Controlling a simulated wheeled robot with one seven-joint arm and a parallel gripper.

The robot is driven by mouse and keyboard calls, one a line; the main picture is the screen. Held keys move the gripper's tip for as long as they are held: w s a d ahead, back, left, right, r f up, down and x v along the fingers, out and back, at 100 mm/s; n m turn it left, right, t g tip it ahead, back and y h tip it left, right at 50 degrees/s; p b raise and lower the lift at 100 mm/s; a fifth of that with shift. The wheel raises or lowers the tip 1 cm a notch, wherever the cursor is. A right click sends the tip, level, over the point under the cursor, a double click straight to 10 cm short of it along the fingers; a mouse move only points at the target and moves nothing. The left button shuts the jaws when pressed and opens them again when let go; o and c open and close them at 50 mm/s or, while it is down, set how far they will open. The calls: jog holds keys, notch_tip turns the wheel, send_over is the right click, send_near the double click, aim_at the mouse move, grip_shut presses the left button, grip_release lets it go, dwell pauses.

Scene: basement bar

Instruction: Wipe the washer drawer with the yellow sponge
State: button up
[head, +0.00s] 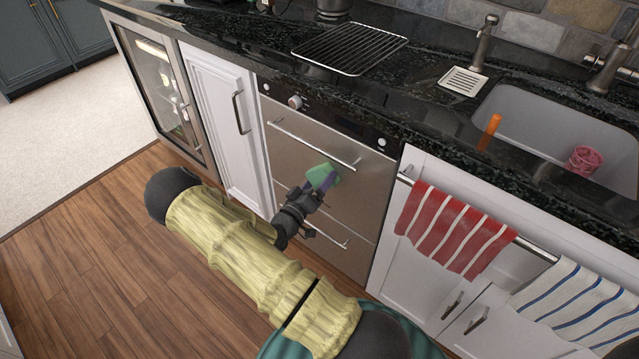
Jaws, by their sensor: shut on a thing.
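The washer (290,158) is a stainless steel front under the dark counter, with a knob on top and drawers with bar handles. My gripper (310,192) is in front of it, shut on a sponge (323,177). The lower bar handle (326,236) is partly behind my arm. My fingertips are small and partly hidden by the sponge.
A red striped towel (455,232) and a blue striped towel (570,300) hang on a rail at the right. A sink (540,115) holds a pink cup (585,160) and an orange object (490,130). A wire rack (350,48) lies on the counter. Wood floor is clear at left.

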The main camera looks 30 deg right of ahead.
aim_at(310, 175)
jog(key=shift+w+a+b, duration=0.2)
jog(key=shift+w+a, duration=0.05)
jog(key=shift+w, duration=0.6)
jog(key=shift+w+a+b, duration=0.15)
jog(key=shift+w+a, duration=0.05)
jog(key=shift+w, duration=0.6)
jog(key=shift+a, duration=0.1)
jog(key=shift+w+r+p+v, duration=0.1)
jog(key=shift+r+p+v, duration=0.05)
jog(key=shift+v, duration=1.3)
jog(key=shift+w+r+p+v, duration=0.1)
jog(key=shift+r+p+v, duration=0.05)
jog(key=shift+v, duration=1.3)
jog(key=shift+a, duration=0.25)
jog(key=v, duration=0.2)
jog(key=shift+s+a+r, duration=0.1)
jog(key=shift+a, duration=0.25)
